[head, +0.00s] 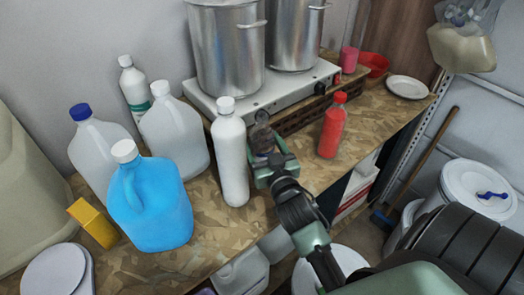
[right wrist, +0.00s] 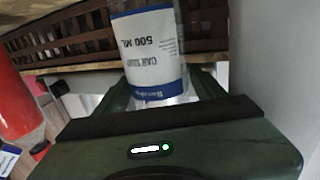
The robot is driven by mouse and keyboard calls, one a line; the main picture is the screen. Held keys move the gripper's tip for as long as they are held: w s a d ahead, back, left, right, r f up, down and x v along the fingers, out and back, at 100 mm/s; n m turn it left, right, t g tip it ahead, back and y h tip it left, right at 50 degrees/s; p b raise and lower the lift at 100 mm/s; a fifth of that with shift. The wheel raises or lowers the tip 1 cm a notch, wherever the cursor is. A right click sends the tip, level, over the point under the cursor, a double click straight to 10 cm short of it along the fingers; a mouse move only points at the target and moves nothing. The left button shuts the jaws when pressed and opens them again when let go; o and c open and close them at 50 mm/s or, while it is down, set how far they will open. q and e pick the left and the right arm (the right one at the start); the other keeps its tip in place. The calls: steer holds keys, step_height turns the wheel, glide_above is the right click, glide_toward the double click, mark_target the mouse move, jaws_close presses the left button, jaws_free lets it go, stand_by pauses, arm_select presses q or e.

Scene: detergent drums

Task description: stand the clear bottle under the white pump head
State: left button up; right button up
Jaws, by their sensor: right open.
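The clear bottle (right wrist: 150,50), with a white and blue label reading 500 ML, stands between the fingers of my right gripper (right wrist: 162,92) in the right wrist view. In the head view the bottle (head: 263,142) is small and looks dark, and it is partly covered by my right gripper (head: 272,166). The gripper's jaws are open around the bottle; I cannot tell whether a finger touches it. I cannot make out a white pump head in either view. My left gripper is not in view.
A tall white bottle (head: 231,155) stands just left of my right gripper, and a red bottle (head: 332,125) stands to its right. A hot plate (head: 262,92) with steel pots is behind. Jugs, including a blue one (head: 150,205), crowd the left. The front right counter is clear.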

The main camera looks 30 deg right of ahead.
steer(key=c, duration=1.2)
steer(key=shift+c, duration=0.2)
